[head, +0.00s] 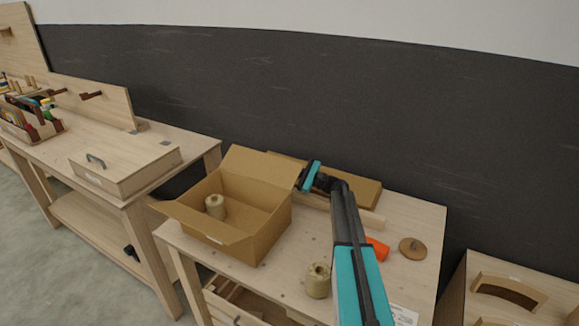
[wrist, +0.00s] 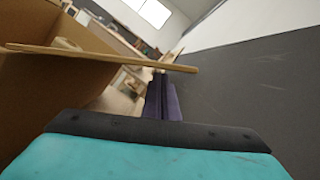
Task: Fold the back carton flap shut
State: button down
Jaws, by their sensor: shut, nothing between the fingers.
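The open brown carton (head: 262,235) stands on the wooden table, with a tan spool (head: 215,206) inside. Its back flap (head: 262,170) stands raised, tilted up from the rear edge. A front flap (head: 195,219) is folded outward. My gripper (head: 301,184) is shut and empty at the right end of the back flap, on the wall side of the carton. In the wrist view the fingers (wrist: 162,98) reach up to the thin edge of a flap (wrist: 110,57) crossing ahead of them. I cannot tell whether they touch it. The carton wall (wrist: 35,105) is at the left.
A flat cardboard piece (head: 362,190) lies behind the carton near the dark wall. Another spool (head: 318,281), an orange object (head: 378,249) and a round wooden lid (head: 412,248) stand around my arm. A workbench with a wooden box (head: 125,166) is at left.

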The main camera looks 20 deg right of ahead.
aim_at(273, 161)
jog(key=shift+p+x, duration=0.45)
jog(key=shift+x, duration=1.25)
jog(key=shift+r+b, duration=0.1)
jog(key=shift+b, duration=0.35)
